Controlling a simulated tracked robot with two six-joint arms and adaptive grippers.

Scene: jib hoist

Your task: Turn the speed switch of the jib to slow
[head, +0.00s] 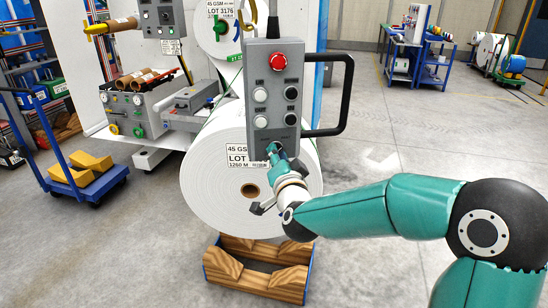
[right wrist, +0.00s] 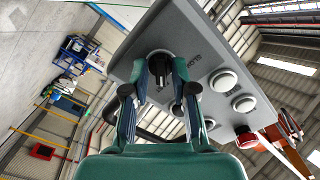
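The jib's grey control pendant (head: 277,80) hangs upright in front of a big white paper roll. It has a red stop button (head: 278,61), white buttons on the left and black buttons on the right. My right gripper (head: 275,152) is at the pendant's bottom end and hides the switch there in the head view. In the right wrist view, a black rotary switch (right wrist: 159,66) sits on the grey pendant face (right wrist: 195,50) between my two fingertips. The fingers flank it; whether they press on it is unclear. Its setting is not readable. My left gripper is not in view.
A black bar handle (head: 346,95) sticks out from the pendant's right side. The white roll (head: 208,175) hangs close behind the pendant, above a wooden cradle (head: 225,268). A blue cart (head: 95,185) stands at the left.

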